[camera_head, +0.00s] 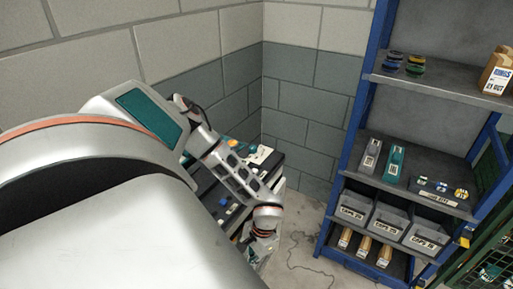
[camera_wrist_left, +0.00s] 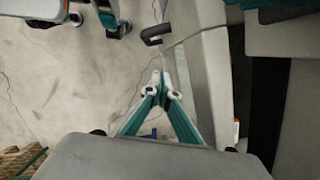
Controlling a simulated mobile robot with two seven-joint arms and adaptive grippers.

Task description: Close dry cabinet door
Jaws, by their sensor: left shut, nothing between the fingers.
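In the left wrist view my left gripper (camera_wrist_left: 162,88) is shut, its teal fingers meeting at pale tips with nothing between them. Just beyond the tips is a dark bent handle (camera_wrist_left: 155,37), beside a pale upright panel (camera_wrist_left: 217,80) that looks like the cabinet door; contact cannot be told. A dark gap lies right of the panel. In the head view my left arm covers much of the dark-topped cabinet (camera_head: 268,160) by the wall, and the fingertips are hard to make out. The door is mostly hidden there. My right gripper is not in view.
A blue-framed shelf rack (camera_head: 353,130) stands at the right, holding grey bins (camera_head: 388,217), a cardboard box (camera_head: 497,72) and small parts. A green mesh crate (camera_head: 487,262) is at lower right.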

